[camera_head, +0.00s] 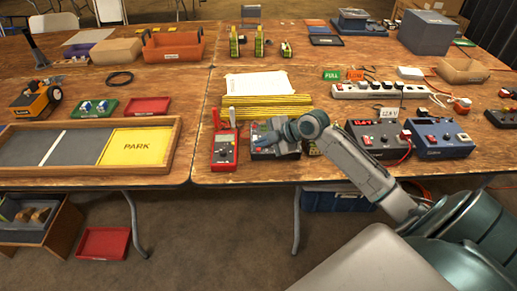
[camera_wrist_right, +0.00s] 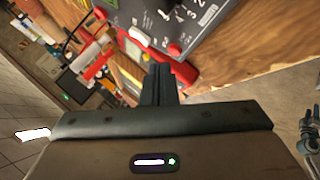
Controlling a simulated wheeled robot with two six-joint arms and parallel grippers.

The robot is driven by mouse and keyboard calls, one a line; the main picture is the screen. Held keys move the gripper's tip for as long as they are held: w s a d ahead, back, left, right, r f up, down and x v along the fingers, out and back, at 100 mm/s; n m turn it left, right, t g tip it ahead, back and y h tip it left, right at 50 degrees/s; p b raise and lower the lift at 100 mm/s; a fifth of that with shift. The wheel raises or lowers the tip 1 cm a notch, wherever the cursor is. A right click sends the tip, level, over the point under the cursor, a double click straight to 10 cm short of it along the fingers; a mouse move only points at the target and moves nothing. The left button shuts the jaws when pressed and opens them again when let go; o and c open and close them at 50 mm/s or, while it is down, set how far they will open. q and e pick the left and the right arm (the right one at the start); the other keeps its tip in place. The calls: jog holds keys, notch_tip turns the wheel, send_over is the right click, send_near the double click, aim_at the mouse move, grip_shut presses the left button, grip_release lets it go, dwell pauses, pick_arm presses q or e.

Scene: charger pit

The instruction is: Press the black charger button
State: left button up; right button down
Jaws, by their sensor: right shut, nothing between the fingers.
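My right gripper (camera_head: 259,139) is over a dark box (camera_head: 262,154) with controls, near the table's front edge, and covers much of it. In the right wrist view its shut, empty fingers (camera_wrist_right: 160,84) point at a grey control panel (camera_wrist_right: 185,18) with a dial scale and a white control. I cannot tell whether the fingers touch it. A dark charger (camera_head: 379,141) with a red lit display stands further right, next to a blue charger (camera_head: 441,138). I cannot tell which control is the task's button. My left gripper is not in view.
A red multimeter (camera_head: 224,148) stands just left of my right gripper. Yellow-striped strips (camera_head: 266,108) lie behind it. A white power strip (camera_head: 380,90) and cables lie at the back right. A yellow PARK pad (camera_head: 137,147) is on the left table.

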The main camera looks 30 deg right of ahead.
dwell(0.4)
jog(key=shift+w+f+b, duration=0.1)
jog(key=shift+f+b, duration=0.25)
jog(key=shift+f, duration=0.05)
jog(key=shift+f+b, duration=0.4)
dwell(0.5)
jog(key=shift+r, duration=0.1)
jog(key=shift+r+p, duration=0.65)
jog(key=shift+r, duration=0.05)
jog(key=r+p, duration=0.2)
jog(key=r, duration=0.1)
jog(key=s+r+p, duration=0.1)
jog(key=r, duration=0.1)
jog(key=shift+a+p, duration=0.25)
jog(key=shift+p, duration=0.15)
jog(key=shift+f, duration=0.1)
